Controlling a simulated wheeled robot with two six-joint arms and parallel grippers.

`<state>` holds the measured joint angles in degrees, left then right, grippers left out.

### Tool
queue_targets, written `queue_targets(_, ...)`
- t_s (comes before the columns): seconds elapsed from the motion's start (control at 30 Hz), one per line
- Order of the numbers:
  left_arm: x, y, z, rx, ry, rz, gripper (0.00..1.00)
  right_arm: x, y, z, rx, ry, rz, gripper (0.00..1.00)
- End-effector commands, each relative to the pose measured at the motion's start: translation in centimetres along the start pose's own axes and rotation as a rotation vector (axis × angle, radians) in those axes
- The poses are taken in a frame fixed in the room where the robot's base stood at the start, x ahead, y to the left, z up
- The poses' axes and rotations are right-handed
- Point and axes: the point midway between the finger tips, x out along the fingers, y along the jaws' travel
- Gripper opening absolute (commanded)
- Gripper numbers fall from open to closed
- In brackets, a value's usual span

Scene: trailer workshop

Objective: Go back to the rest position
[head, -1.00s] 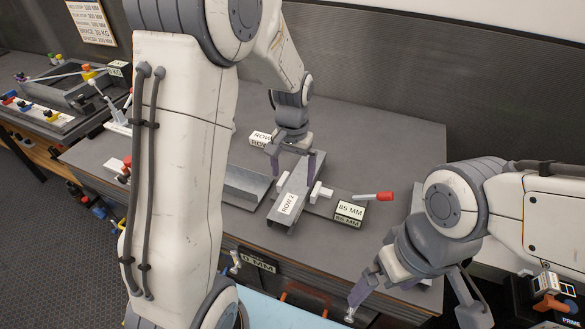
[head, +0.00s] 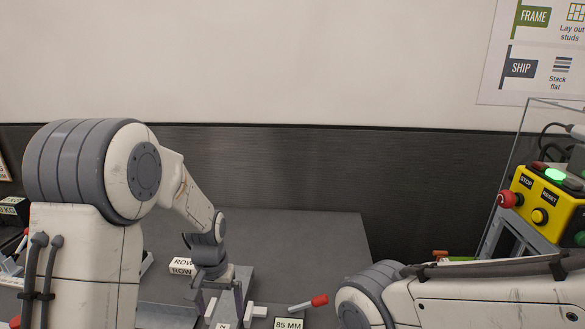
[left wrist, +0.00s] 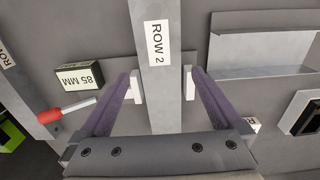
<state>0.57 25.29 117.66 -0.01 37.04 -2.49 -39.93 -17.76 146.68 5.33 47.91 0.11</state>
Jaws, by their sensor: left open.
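My left gripper (head: 219,299) is open at the bottom of the head view, pointing down over a grey metal channel labelled ROW 2 (left wrist: 158,75). In the left wrist view its purple fingers (left wrist: 163,90) stand apart on either side of the channel. The channel (head: 238,276) is partly hidden by the gripper in the head view. My right arm enters from the right, but its gripper is out of frame.
An 85 MM block (head: 289,323) and a red-handled tool (head: 308,303) lie right of the channel. A ROW block (head: 182,267) is to its left. A yellow control box (head: 545,205) with red stop button stands at right. The bench's back surface (head: 300,240) is clear.

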Motion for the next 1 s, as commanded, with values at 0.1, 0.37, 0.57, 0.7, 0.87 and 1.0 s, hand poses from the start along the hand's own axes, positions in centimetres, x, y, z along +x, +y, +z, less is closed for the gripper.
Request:
queue_targets(0.1, 2.3, 0.0, 0.2, 0.0, -0.008, 0.0, 1.0, -0.8, -0.1, 0.0, 0.0, 0.0, 0.0, 1.0)
queue_targets(0.37, 6.7, 0.0, 0.1, 0.0, -0.005, 0.0, 1.0, -1.8, -0.1, -0.1, 0.001, 0.0, 0.0, 1.0)
queue_targets(0.57, 5.6, 0.0, -0.1, 0.0, 0.005, 0.0, 1.0, -1.0, -0.1, -0.1, 0.001, 0.0, 0.0, 1.0)
queue_targets(0.7, 4.6, 0.0, -0.1, 0.0, 0.002, 0.0, 1.0, -0.7, -0.1, 0.0, 0.001, 0.0, 0.0, 1.0)
queue_targets(0.87, 4.2, 0.0, -0.1, 0.0, 0.001, 0.0, 1.0, -0.7, -0.1, 0.0, 0.0, 0.0, 0.0, 1.0)
queue_targets(1.0, 4.2, 0.0, 0.0, 0.0, 0.001, 0.0, 1.0, -0.7, -0.1, 0.0, 0.0, 0.0, 0.0, 1.0)
